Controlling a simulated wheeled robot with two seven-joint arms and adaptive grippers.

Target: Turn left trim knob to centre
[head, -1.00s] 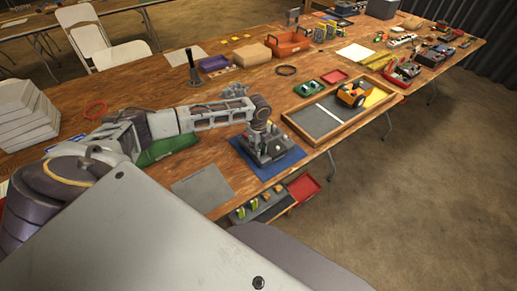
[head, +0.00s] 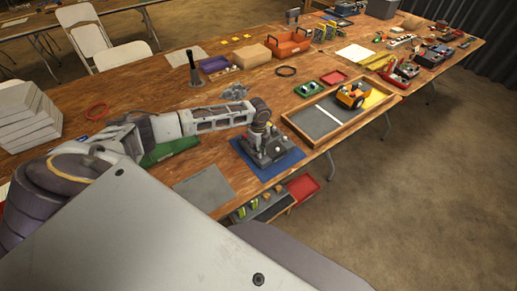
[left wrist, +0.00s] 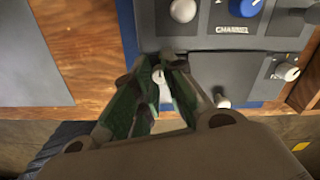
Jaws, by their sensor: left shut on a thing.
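The dark grey control unit (head: 268,154) sits on a blue mat (head: 293,158) near the table's front edge. My left gripper (head: 263,135) reaches down onto the unit from above. In the left wrist view, the left gripper (left wrist: 160,76) is shut with its green-padded fingertips around a small pale knob (left wrist: 159,77) at the unit's lower left, taken as the left trim knob. The fingers mostly cover it, and its pointer angle cannot be read. A white knob (left wrist: 183,10), a blue channel knob (left wrist: 245,8) and another pale knob (left wrist: 288,72) stand nearby. My right gripper is out of view.
A red tray (head: 302,187) sits below the table edge. A black upright handle (head: 193,69) stands behind the arm.

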